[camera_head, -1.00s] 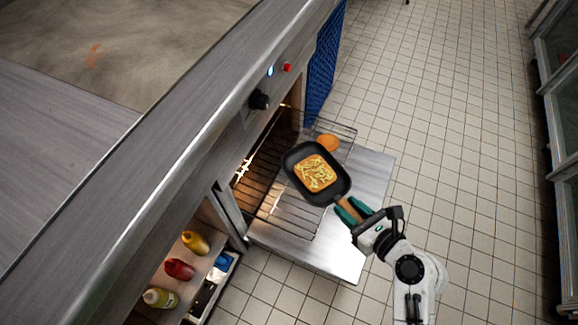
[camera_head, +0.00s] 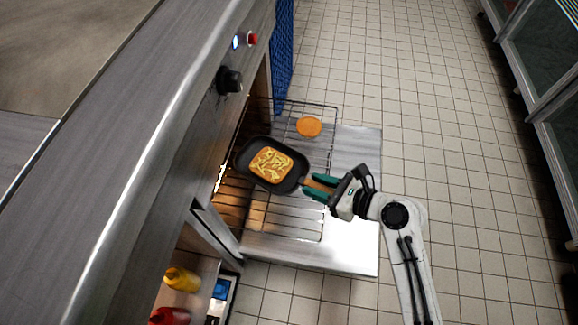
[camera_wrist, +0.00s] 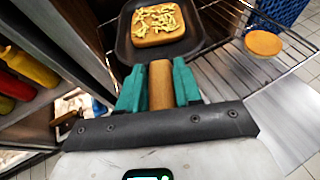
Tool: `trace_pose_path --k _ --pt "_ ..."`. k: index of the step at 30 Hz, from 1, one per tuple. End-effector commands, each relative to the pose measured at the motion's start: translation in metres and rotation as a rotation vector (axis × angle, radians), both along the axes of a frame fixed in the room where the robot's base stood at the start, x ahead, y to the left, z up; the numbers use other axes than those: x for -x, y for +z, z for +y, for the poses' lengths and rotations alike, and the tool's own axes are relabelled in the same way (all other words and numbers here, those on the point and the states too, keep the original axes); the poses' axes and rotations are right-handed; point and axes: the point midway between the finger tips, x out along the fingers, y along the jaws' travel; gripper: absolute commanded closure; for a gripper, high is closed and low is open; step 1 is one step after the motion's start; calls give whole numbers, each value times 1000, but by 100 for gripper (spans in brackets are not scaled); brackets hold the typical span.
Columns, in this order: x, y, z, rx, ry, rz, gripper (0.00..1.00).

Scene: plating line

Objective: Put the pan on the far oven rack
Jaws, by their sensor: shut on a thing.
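A dark square pan (camera_head: 243,158) with a wooden handle is above the wire oven rack (camera_head: 327,150). A slice of bread topped with yellow strips (camera_head: 271,164) lies in it. My gripper (camera_head: 318,187) is shut on the pan's wooden handle; in the wrist view its green fingers sit on both sides of the handle (camera_wrist: 161,86). The pan looks level. I cannot tell whether its base touches the rack. The rack sticks out of the open oven over the lowered door (camera_head: 355,240). A round orange-brown item (camera_head: 309,126) lies toward the rack's far end.
A yellow bottle (camera_head: 182,279) and a red bottle (camera_head: 170,316) stand in an open compartment left of the oven door. A blue mesh panel (camera_head: 281,60) is beyond the oven. The tiled floor (camera_head: 430,110) on the right is clear.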

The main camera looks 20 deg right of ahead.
Motion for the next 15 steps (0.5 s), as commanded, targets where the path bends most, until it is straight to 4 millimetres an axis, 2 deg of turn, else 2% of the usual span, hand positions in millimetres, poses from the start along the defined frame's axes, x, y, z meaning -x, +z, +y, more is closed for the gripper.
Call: trace_pose_path --k 1,9,15 --pt "-13 -7 -1 0 0 -10 100" --pt "-66 -30 -5 1 1 -9 100" --pt "-91 -62 -7 -1 -2 -7 100"
